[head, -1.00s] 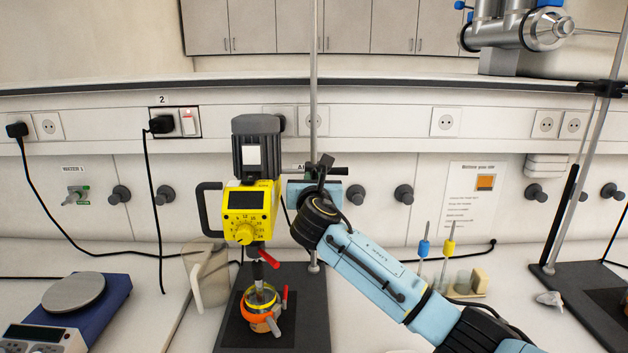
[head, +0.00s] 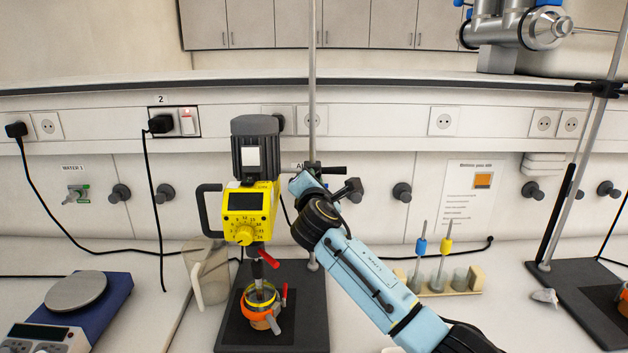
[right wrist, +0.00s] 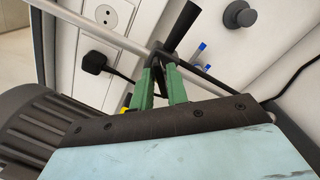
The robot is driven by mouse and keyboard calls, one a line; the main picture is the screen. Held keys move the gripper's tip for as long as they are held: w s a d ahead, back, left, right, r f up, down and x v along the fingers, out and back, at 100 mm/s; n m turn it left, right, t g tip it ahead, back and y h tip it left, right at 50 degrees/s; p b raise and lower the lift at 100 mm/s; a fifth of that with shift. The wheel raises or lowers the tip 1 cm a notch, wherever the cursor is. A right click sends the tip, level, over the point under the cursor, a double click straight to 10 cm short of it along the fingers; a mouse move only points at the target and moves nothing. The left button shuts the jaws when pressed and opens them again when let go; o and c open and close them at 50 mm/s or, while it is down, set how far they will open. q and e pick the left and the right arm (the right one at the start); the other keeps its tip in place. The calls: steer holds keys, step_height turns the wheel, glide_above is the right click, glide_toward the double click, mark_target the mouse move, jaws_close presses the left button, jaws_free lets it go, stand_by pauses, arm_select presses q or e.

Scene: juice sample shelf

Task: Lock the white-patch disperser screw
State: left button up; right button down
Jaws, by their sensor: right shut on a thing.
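The disperser (head: 250,205) has a yellow body, a dark motor and a white patch (head: 252,157) on the motor's front. It is mounted upright on a stand rod (head: 313,90). A black clamp with its screw (head: 333,170) is on the rod, right of the disperser. My right gripper (right wrist: 160,75) is at this clamp. In the right wrist view its green fingers are shut on a black screw part (right wrist: 157,58), with a black bar extending above it. The fingertips are mostly hidden in the head view. My left gripper is not in view.
Under the disperser, a vessel in an orange clamp (head: 262,300) sits on the dark stand base (head: 302,305). A beige jug (head: 207,270) stands left of it. A blue hotplate or balance (head: 85,300) is far left. A rack (head: 467,280) with colored tools is right.

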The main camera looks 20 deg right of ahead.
steer(key=shift+f+m+b, duration=0.2)
steer(key=shift+m+b, duration=0.65)
steer(key=shift+m, duration=3.25)
steer(key=c, duration=1.4)
jaws_free()
steer(key=shift+s, duration=0.1)
steer(key=v, duration=1.3)
steer(key=shift+s+r, duration=0.1)
